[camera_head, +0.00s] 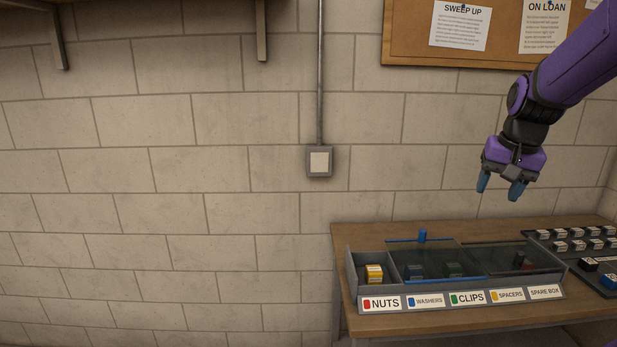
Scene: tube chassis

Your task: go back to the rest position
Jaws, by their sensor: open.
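My gripper (500,188) hangs from my purple arm at the upper right, fingers pointing down. Its two blue fingertips stand apart with nothing between them. It is in the air above the workbench (400,325), clear of everything on it.
On the bench is a grey compartment box (356,272) labelled nuts, washers, clips, spacers and spare box. A yellow item (374,274) sits in the nuts compartment. A transparent cover with a blue knob (422,235) lies over part of it. A dark tray (572,245) holds several small parts at right.

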